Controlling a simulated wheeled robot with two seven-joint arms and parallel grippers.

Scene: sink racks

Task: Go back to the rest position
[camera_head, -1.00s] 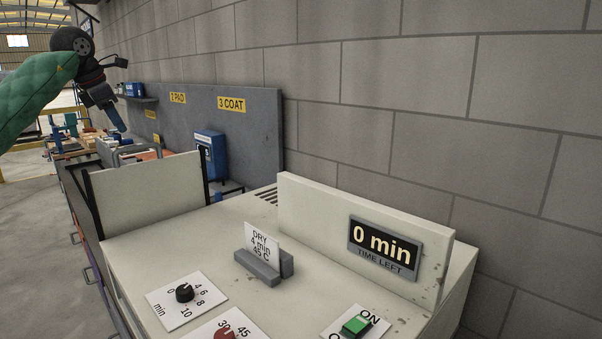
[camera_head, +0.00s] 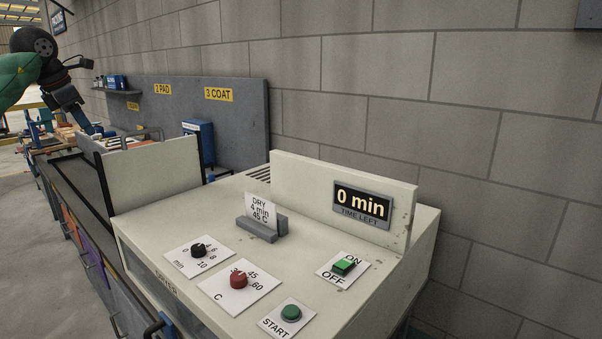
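My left gripper (camera_head: 93,128) hangs at the end of my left arm, at the upper left of the head view. Its blue fingers point down and to the right, over the far bench beyond the dryer's side panel. The fingers are small and overlap, so I cannot tell whether they are open or shut. I see nothing clearly held in them. My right gripper is out of view.
The white dryer (camera_head: 140,222) fills the lower middle, with a black knob (camera_head: 198,249), red knob (camera_head: 238,280), green switch (camera_head: 343,265) and green start button (camera_head: 291,313). Its display (camera_head: 362,203) reads 0 min. A card holder (camera_head: 262,228) stands on top. A block wall closes the right.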

